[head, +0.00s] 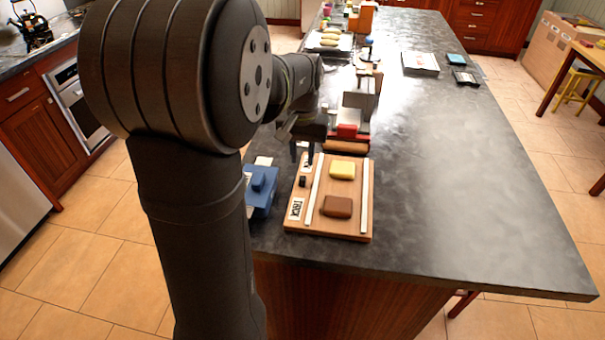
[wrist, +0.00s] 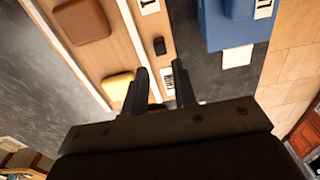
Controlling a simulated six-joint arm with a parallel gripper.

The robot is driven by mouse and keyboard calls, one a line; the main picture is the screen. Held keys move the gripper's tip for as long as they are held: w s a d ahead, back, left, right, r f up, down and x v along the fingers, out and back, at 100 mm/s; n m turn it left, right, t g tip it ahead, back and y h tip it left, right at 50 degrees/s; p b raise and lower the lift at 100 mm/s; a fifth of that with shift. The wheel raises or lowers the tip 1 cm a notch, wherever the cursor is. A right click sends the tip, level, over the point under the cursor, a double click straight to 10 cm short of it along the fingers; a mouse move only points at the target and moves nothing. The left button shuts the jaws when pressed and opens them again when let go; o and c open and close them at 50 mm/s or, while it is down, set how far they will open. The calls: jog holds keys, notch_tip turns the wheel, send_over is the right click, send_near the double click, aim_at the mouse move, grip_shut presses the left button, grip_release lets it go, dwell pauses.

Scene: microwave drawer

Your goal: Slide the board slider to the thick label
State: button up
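The wooden board (head: 356,232) lies near the counter's front edge. Its black slider (head: 302,181) is a small knob on the left side; in the wrist view the slider (wrist: 159,46) stands between two labels. The thick label (head: 296,208) is at the board's near-left corner; in the wrist view this label (wrist: 149,6) is cut by the top edge. The other label (wrist: 168,80) is partly hidden by the fingers and its text is unreadable. My gripper (head: 303,153) hangs over the board's far-left part. In the wrist view my gripper (wrist: 160,76) is open, empty and apart from the slider.
A yellow block (head: 342,169) and a brown block (head: 337,206) sit on the board between white strips. A blue object (head: 261,188) stands left of the board. A red-and-grey item (head: 347,131) stands behind it. The counter to the right (head: 450,190) is clear.

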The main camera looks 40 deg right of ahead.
aim_at(303, 178)
notch_tip(303, 178, down, 7)
jog(key=shift+r, duration=0.1)
dwell(0.3)
grip_shut()
